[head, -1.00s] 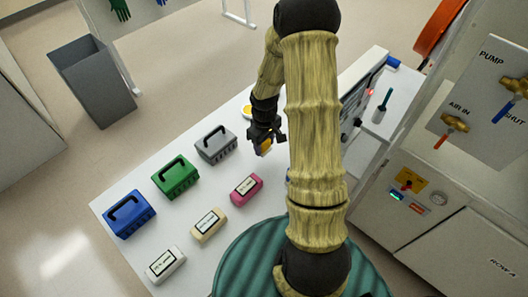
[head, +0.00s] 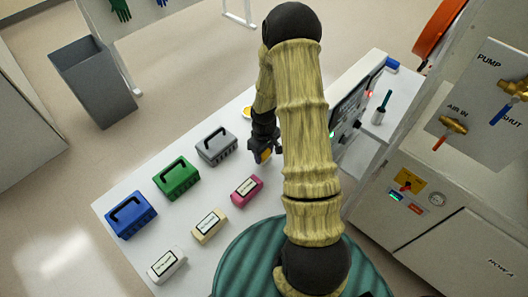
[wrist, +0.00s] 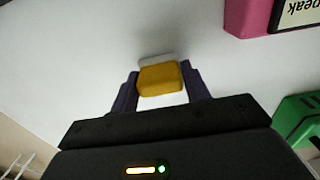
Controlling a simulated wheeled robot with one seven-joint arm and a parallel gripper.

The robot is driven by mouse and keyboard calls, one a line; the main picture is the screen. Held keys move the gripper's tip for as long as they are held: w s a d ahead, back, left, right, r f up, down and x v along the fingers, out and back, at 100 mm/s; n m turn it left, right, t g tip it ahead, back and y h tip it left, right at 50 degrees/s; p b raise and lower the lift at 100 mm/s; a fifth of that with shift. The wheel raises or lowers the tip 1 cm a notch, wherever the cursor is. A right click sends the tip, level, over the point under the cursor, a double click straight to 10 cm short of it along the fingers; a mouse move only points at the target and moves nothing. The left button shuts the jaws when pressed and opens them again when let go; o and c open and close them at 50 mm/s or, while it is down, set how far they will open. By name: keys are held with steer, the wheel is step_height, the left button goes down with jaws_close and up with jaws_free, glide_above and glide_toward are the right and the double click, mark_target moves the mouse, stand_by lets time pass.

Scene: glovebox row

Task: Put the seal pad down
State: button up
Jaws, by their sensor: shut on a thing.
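The seal pad (wrist: 160,80) is a small yellow block with a pale grey-white far edge. In the wrist view my gripper (wrist: 160,84) is shut on it, one dark finger on each side. In the head view my gripper (head: 265,154) is over the white table, right of the grey case, and a bit of the yellow pad (head: 265,156) shows between its fingers. Whether the pad touches the table cannot be told.
On the white table (head: 150,226) stand blue (head: 131,216), green (head: 176,178) and grey (head: 217,147) handled cases. Pink (head: 246,191), cream (head: 209,226) and white (head: 166,265) labelled blocks lie in front. A yellow round item (head: 247,112) is behind my gripper. A dark panel stands right of my arm.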

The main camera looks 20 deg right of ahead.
steer(key=shift+f, duration=0.1)
steer(key=o, duration=0.9)
steer(key=shift+b, duration=0.35)
step_height(320, 180, up, 17)
steer(key=shift+d+r+b, duration=0.15)
steer(key=shift+b, duration=0.9)
steer(key=s+a+r+m+t, duration=0.1)
steer(key=s+a, duration=0.2)
steer(key=s, duration=0.1)
steer(key=s+a+m, duration=0.2)
steer(key=s+a, duration=0.1)
steer(key=s, duration=0.1)
steer(key=s+a+r+m+t, duration=0.1)
steer(key=s+a, duration=0.3)
steer(key=shift+s+r+t, duration=0.2)
steer(key=shift+r+t, duration=0.1)
steer(key=shift+r, duration=0.05)
